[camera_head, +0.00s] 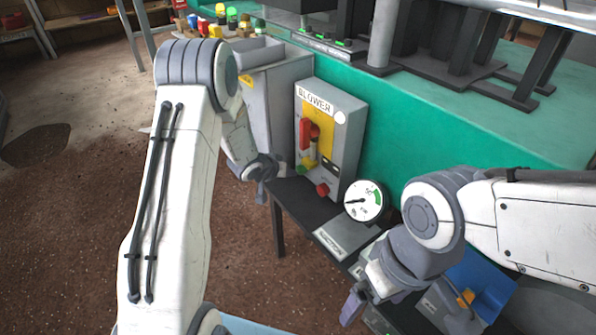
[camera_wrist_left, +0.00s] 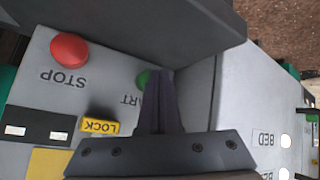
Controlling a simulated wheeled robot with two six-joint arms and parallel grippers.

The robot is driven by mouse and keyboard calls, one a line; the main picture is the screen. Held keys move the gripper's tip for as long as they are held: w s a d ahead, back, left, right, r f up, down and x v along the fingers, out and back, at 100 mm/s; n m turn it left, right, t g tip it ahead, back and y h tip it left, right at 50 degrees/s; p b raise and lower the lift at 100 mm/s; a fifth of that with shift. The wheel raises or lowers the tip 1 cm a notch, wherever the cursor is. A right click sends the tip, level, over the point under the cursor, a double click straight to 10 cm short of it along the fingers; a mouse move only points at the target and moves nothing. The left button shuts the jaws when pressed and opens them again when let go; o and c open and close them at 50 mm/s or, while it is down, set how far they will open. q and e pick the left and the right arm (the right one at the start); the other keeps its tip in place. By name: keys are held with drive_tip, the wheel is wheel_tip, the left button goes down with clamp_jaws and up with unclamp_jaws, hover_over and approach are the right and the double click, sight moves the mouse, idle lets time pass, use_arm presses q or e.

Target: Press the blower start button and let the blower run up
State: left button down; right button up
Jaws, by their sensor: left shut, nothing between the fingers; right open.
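The grey blower box (camera_head: 345,125) stands on a dark bench in the head view, with a BLOWER label, a red switch handle (camera_head: 305,134) and a red stop button (camera_head: 322,190). The stop button also shows in the left wrist view (camera_wrist_left: 69,47). The green start button (camera_wrist_left: 143,77) is partly hidden behind my left fingers there. My left gripper (camera_wrist_left: 160,78) is shut and empty, its tips overlapping the button's edge; I cannot tell whether they touch it. A round gauge (camera_head: 365,201) has its needle pointing left, away from its green band. My right gripper (camera_head: 355,305) is open and empty.
A yellow LOCK tag (camera_wrist_left: 99,124) sits beside the start button. A grey cabinet (camera_head: 280,85) stands left of the blower box, and a green machine wall (camera_head: 440,140) is behind it. A blue box (camera_head: 485,275) lies near my right arm. The floor at left is clear.

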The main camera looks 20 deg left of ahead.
use_arm(q)
drive_tip(key=shift+w+d, duration=0.3)
drive_tip(key=shift+w, duration=0.05)
idle(0.4)
drive_tip(key=shift+s+a+p, duration=0.1)
drive_tip(key=shift+p, duration=0.2)
drive_tip(key=shift+s+a, duration=0.5)
drive_tip(key=shift+s, duration=0.15)
drive_tip(key=shift+s+a+p, duration=0.4)
drive_tip(key=shift+s+a, duration=0.4)
drive_tip(key=shift+s, duration=0.2)
drive_tip(key=shift+s+a+p, duration=0.4)
drive_tip(key=shift+s+a, duration=0.35)
drive_tip(key=shift+s, duration=0.25)
